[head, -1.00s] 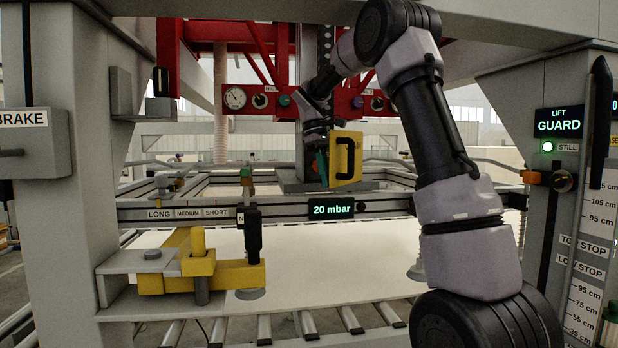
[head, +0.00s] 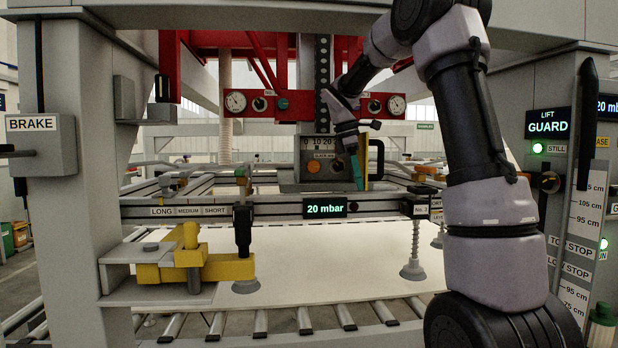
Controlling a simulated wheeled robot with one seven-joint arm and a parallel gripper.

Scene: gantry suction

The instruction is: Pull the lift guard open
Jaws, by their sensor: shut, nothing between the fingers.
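The lift guard, a yellow flap (head: 365,163) with a black handle (head: 380,158), stands swung out from the grey control box (head: 312,187) and shows nearly edge-on. The box's face, with an orange round button (head: 313,166) and a number scale above it, is uncovered to the left. My gripper (head: 357,178), with teal fingers, points down just left of the flap, on the side away from the handle. The fingers are shut and hold nothing. I cannot tell whether they touch the flap.
A display reading LIFT GUARD (head: 548,122) is on the right post, with a green STILL lamp under it. A grey crossbeam (head: 280,208) with a 20 mbar display runs below the box. Yellow clamp parts (head: 220,268) stand at lower left.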

